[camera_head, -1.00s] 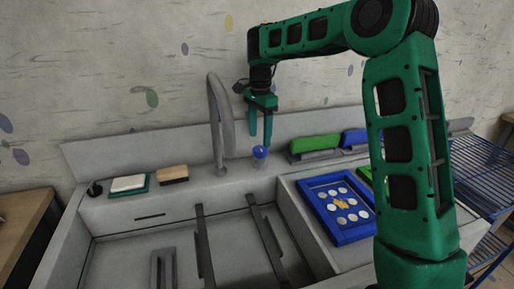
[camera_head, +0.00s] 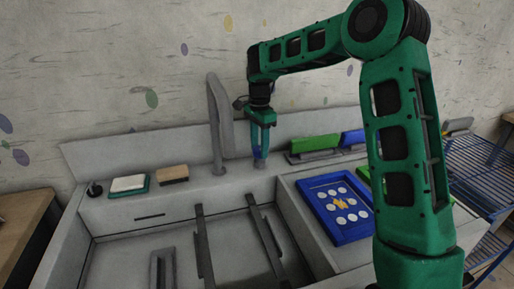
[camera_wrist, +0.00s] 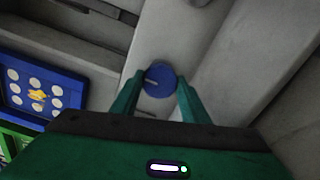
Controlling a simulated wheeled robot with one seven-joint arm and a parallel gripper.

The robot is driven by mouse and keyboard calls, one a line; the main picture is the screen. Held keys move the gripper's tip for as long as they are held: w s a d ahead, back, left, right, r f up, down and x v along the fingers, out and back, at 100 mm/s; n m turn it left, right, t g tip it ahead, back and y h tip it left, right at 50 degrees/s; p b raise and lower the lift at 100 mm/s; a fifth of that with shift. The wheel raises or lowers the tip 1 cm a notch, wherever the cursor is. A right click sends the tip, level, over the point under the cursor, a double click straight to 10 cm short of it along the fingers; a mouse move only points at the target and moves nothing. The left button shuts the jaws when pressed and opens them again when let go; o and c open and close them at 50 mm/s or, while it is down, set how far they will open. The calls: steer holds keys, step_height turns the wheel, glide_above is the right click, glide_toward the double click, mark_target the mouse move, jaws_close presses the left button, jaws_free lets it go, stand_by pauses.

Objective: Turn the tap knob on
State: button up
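The tap knob (camera_wrist: 159,80) is a round blue knob on the sink's back ledge. In the wrist view it lies between the tips of my two green fingers, and a pale mark shows on its top. In the head view the knob (camera_head: 260,162) is mostly hidden behind the fingers. My gripper (camera_head: 261,151) points down over it; it also shows in the wrist view (camera_wrist: 159,88). The fingers are apart, one on each side of the knob. I cannot tell whether they touch it. The grey tap (camera_head: 216,130) stands upright just left of my gripper.
The sink basin (camera_head: 120,262) with dark bars is in front. A green block (camera_head: 314,143) and a blue block (camera_head: 353,137) stand right of the knob. Two sponges (camera_head: 128,183) (camera_head: 172,173) lie left of the tap.

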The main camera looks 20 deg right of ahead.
steer(key=shift+w+a, duration=0.1)
steer(key=shift+r+n, duration=0.1)
steer(key=shift+n, duration=1)
steer(key=n, duration=1)
steer(key=shift+n, duration=0.4)
steer(key=n, duration=0.5)
steer(key=shift+d, duration=0.2)
